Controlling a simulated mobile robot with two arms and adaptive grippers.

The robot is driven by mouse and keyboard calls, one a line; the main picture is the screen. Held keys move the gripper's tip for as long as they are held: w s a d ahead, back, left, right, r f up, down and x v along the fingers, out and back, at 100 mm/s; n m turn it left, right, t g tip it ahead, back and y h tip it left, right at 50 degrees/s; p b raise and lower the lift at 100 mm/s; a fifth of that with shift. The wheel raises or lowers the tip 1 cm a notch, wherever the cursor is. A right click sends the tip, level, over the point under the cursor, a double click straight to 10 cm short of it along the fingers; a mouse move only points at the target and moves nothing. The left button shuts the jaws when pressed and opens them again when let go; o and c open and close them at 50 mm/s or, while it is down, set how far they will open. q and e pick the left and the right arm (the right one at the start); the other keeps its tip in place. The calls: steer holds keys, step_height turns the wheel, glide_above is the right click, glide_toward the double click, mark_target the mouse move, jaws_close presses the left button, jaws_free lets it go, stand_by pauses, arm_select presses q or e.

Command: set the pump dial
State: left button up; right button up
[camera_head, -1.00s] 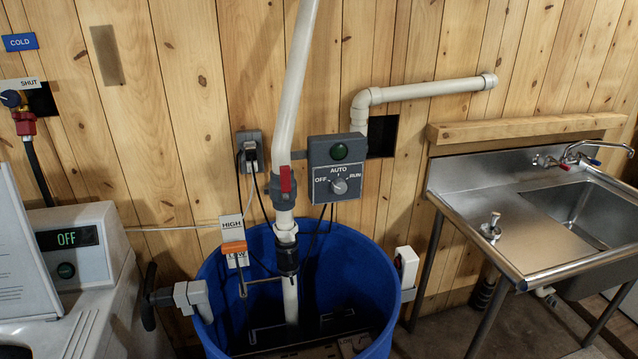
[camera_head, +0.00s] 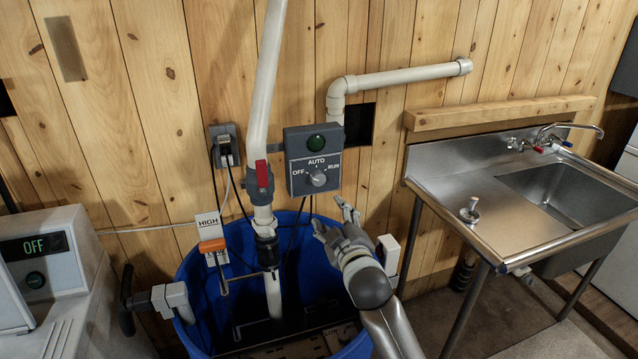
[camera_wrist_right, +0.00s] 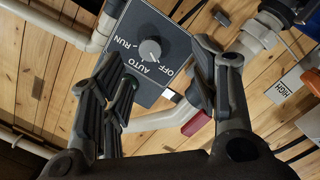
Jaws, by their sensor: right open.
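The pump control box (camera_head: 300,182) is grey, on the plank wall beside a white pipe. It has a green light on top and a dial (camera_head: 318,178) below, labelled OFF, AUTO and RUN. I cannot clearly tell which label the dial's pointer faces. My right gripper (camera_head: 332,212) is open and empty, below and slightly right of the box, apart from it. In the right wrist view the dial (camera_wrist_right: 150,50) appears upside down between the spread fingers, beyond them. My left gripper is not in view.
A blue barrel (camera_head: 195,262) stands under the box, below my right arm. A pipe with a red-handled valve (camera_head: 263,176) rises just left of the box. HIGH tag (camera_head: 208,224) hangs over the barrel. A steel sink (camera_head: 465,182) stands right; a white machine (camera_head: 50,290) left.

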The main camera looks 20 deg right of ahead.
mark_target(318, 181)
steer(key=shift+n+t, duration=0.3)
steer(key=shift+t, duration=0.1)
steer(key=w, duration=0.3)
steer(key=w+r+p, duration=0.1)
steer(key=w, duration=0.2)
steer(key=w+r+p, duration=0.1)
steer(key=w, duration=0.2)
steer(key=shift+w+r, duration=0.25)
steer(key=shift+w, duration=0.1)
steer(key=shift+w+d+f, duration=0.1)
steer(key=shift+w, duration=1.15)
steer(key=c, duration=1)
steer(key=shift+c, duration=0.2)
